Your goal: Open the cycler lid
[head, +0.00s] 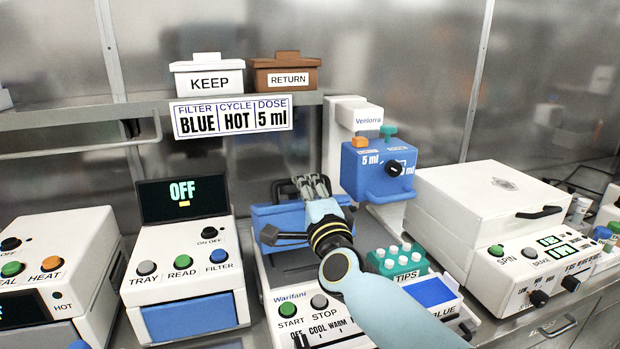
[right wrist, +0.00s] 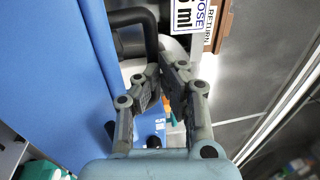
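The cycler (head: 286,301) is the white unit with START and STOP buttons and an OFF, COOL, WARM dial. Its blue lid (head: 292,218) looks raised at the back of a dark grey bed. The lid's black handle (head: 284,187) shows behind its top edge. In the right wrist view the blue lid (right wrist: 50,75) fills the left side and the handle (right wrist: 150,35) runs to my fingertips. My right gripper (head: 315,184) is at the handle; in the wrist view its fingertips (right wrist: 162,68) are close together with a narrow gap. Whether they grip the bar is hidden.
A blue dispenser (head: 362,170) stands close to the right of my right gripper. A green tips rack (head: 386,263) is beside the cycler. A shelf with KEEP (head: 208,82) and RETURN (head: 288,78) boxes is behind. A white reader (head: 186,262) and a white centrifuge (head: 478,205) flank it.

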